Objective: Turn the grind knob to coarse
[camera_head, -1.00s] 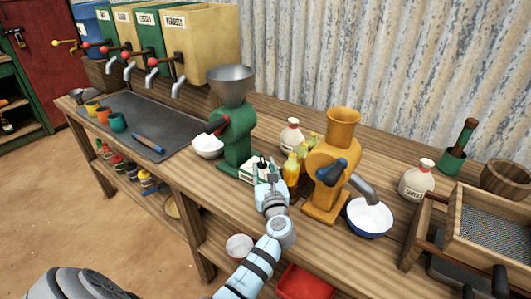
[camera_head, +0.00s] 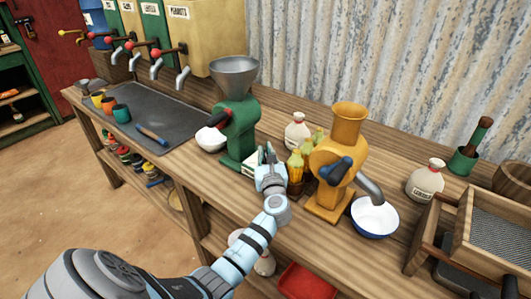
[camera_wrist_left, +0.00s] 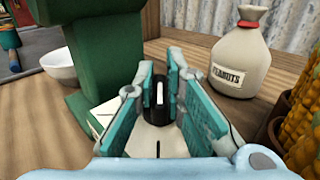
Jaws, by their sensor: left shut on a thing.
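The grind knob (camera_wrist_left: 159,93) is black with a white pointer line and shows in the left wrist view between my left fingers. It stands on the white-topped plate (camera_wrist_left: 104,116) at the foot of the green grinder (camera_head: 238,125). My left gripper (camera_head: 267,160) is shut on the knob, one finger pad on each side (camera_wrist_left: 158,95). In the head view my fingers hide the knob. The scale marks are mostly hidden, so I cannot tell which setting the line points to. My right gripper is not in view.
An orange grinder (camera_head: 337,160) stands to the right, with a white-filled bowl (camera_head: 374,217) under its spout. A white bowl (camera_head: 210,139) sits left of the green grinder.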

